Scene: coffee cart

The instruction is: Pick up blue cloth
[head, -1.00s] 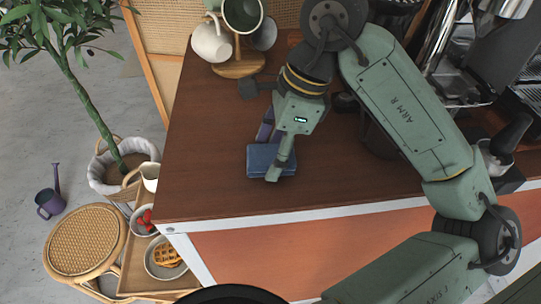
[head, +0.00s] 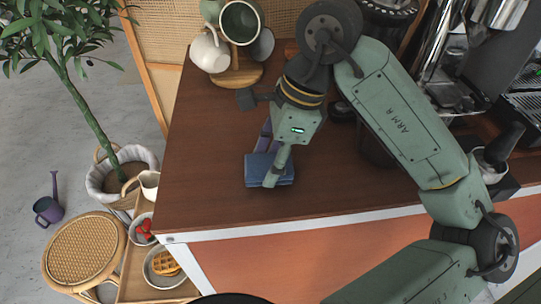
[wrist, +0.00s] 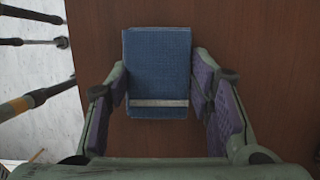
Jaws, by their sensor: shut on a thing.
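The blue cloth (head: 257,171) is a folded, book-like rectangle at the front left of the brown counter. In the wrist view the cloth (wrist: 158,65) fills the space between my fingers, with a pale stripe across its near end. My gripper (head: 270,168) reaches down over it, one finger crossing its near side in the head view. In the wrist view my gripper (wrist: 160,100) has a purple-padded finger along each side edge, shut on the cloth. The cloth looks level and at the counter surface; any small gap beneath cannot be told.
A wooden mug stand (head: 236,76) with several mugs stands at the back left of the counter (head: 215,205). A coffee machine (head: 455,70) is on the right. Below the left edge are a tray with bowls, a wicker stool (head: 85,250) and a potted plant (head: 120,180).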

